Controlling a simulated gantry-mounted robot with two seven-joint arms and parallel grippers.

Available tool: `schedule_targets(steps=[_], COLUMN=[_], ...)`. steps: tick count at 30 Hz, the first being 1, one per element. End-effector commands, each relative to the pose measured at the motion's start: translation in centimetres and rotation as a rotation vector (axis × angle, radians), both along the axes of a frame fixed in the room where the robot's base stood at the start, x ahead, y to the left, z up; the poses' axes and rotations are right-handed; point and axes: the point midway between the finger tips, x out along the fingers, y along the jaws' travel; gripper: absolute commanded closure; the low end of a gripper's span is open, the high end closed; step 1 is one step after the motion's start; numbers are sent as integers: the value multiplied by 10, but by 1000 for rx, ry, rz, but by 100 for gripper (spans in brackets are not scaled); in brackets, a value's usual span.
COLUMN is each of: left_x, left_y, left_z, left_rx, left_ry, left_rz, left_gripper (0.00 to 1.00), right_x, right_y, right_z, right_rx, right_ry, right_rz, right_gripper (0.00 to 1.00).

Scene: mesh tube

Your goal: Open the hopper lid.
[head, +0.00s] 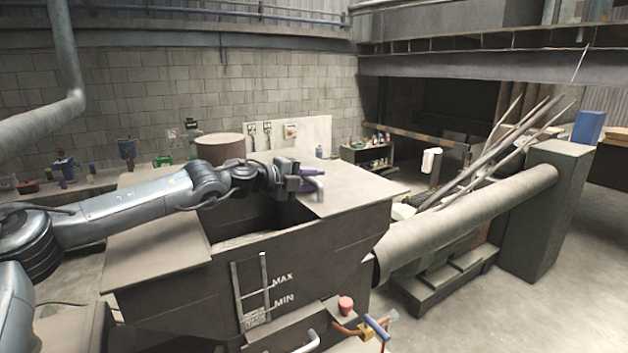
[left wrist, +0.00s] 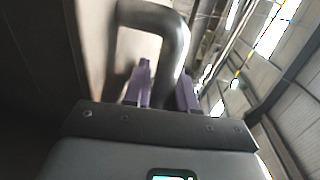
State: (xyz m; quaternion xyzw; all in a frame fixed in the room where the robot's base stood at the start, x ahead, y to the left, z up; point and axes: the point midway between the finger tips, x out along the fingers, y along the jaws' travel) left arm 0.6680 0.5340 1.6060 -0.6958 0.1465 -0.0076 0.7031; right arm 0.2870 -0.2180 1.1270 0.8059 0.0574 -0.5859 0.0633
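The hopper (head: 345,235) is a large grey-brown box in the middle of the head view. A flat panel, apparently its lid (head: 365,182), lies over the right part of the top. The dark opening to its left is uncovered. My left gripper (head: 308,178) reaches across the opening to the panel's left edge. In the left wrist view, its purple fingers (left wrist: 165,92) stand on either side of one leg of a grey looped handle (left wrist: 150,18). The leg fills the gap between them. The handle rises from a plain grey-beige surface. My right gripper is not in view.
A second flat panel (head: 150,245) covers the left part of the hopper top. A thick pipe (head: 470,220) runs from the right side to a tall cabinet (head: 548,200). A red button (head: 346,304) and a yellow padlock (head: 366,332) are low in front.

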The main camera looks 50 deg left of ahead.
Motion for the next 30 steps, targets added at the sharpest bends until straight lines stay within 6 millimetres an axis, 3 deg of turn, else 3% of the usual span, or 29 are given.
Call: schedule_targets(steps=[14,30], left_x=[-4,-54], left_y=[2,12], left_z=[1,10], left_rx=[-1,-4], left_ry=[-2,-6], left_rz=[2,-1], left_gripper=[71,71], right_x=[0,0], right_y=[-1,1], right_z=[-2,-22], right_rx=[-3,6], right_ry=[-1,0], right_rz=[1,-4], right_gripper=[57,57])
